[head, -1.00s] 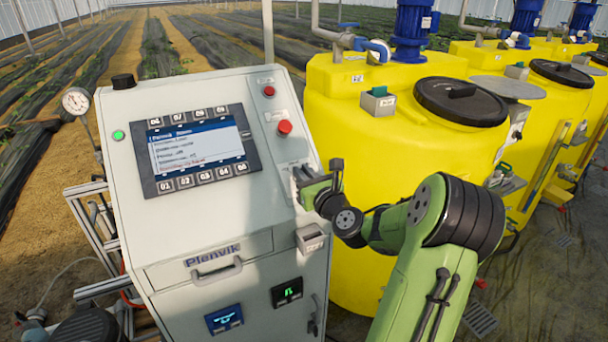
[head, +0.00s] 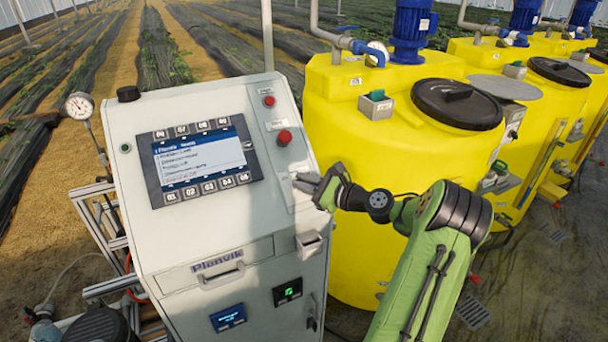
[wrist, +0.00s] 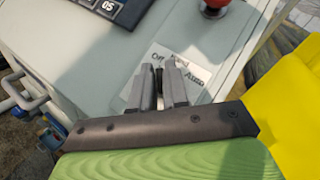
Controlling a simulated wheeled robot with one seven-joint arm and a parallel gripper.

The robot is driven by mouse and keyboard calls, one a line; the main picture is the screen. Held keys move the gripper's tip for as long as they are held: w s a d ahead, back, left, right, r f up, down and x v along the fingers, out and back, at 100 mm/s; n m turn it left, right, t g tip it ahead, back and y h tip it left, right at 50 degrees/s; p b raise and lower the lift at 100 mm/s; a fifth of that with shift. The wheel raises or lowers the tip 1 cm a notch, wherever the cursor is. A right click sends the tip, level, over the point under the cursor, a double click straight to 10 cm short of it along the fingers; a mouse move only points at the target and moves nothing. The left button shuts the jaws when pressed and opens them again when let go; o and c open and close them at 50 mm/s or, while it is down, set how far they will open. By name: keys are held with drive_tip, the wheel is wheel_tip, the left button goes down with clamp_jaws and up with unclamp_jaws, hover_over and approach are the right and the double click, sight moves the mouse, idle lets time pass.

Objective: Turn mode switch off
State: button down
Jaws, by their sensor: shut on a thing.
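The mode switch is on the right side of the grey control cabinet's sloping face (head: 215,225). Its white label plate (wrist: 196,74) shows in the wrist view, with "Off" to the left and "Auto" to the right. My gripper (head: 305,183) reaches in from the right at the switch, below the red buttons. In the wrist view my gripper (wrist: 162,72) has its two grey fingers close together over the plate, shut on the switch. The fingers hide most of the switch, so I cannot tell which position it points to.
A red mushroom button (head: 284,137) sits above the gripper, with a smaller red button (head: 269,101) higher up. The display (head: 201,163) is lit. A dark lamp (head: 126,148) is at the left. Yellow tanks (head: 385,165) stand close behind my arm.

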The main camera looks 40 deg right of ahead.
drive_tip(key=shift+n+g+y+p, duration=0.3)
drive_tip(key=shift+n+y+p, duration=0.2)
drive_tip(key=shift+n, duration=0.2)
drive_tip(key=c, duration=1.2)
unclamp_jaws()
drive_tip(key=v, duration=1.5)
drive_tip(key=shift+s+d+b, duration=0.2)
drive_tip(key=shift+s+b, duration=0.15)
